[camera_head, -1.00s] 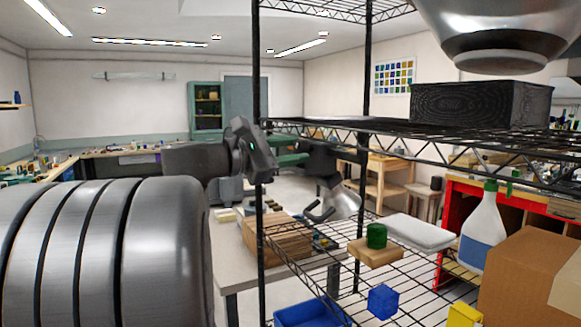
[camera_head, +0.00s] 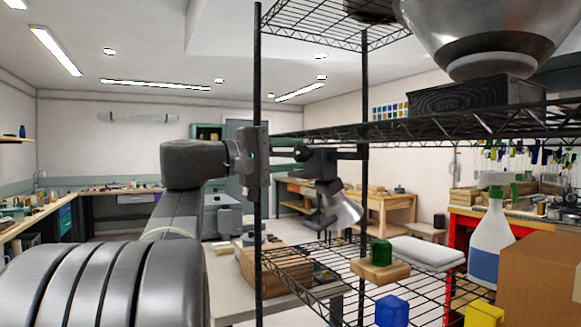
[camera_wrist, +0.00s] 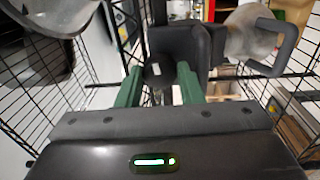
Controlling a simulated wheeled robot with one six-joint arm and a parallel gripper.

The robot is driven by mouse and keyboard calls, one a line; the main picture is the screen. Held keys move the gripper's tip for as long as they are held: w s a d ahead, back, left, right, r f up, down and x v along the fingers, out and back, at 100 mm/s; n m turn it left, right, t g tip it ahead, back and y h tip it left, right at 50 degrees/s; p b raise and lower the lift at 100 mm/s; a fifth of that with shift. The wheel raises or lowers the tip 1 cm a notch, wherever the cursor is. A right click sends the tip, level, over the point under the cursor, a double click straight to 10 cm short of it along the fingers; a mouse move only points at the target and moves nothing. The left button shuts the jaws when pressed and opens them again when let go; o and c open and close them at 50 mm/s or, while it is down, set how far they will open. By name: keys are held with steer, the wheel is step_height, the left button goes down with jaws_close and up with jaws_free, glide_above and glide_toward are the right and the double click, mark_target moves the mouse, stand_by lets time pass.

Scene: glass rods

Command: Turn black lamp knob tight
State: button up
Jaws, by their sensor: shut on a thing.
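The clamp lamp, with a dark body and a silver shade (camera_head: 343,209), hangs near the rear post of the wire shelf. Its shade also shows at upper right in the wrist view (camera_wrist: 250,36). The black knob (camera_wrist: 159,72) is at the centre of the wrist view, facing my gripper. My gripper (camera_wrist: 160,84) has its green fingers on either side of the knob, shut on it. In the head view my gripper (camera_head: 300,151) reaches in past the front post from the left. The knob is hidden there, and I cannot tell how tight it is.
The wire shelf's front post (camera_head: 258,225) stands close to my wrist. A black box (camera_head: 478,98) under a large metal bowl (camera_head: 490,40) sits on the upper shelf. Lower down are a spray bottle (camera_head: 490,240), a cardboard box (camera_head: 540,270) and a blue block (camera_head: 392,310).

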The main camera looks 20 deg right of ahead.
steer(key=shift+m+b, duration=0.5)
steer(key=shift+m, duration=0.3)
steer(key=o, duration=1)
steer(key=shift+c, duration=0.2)
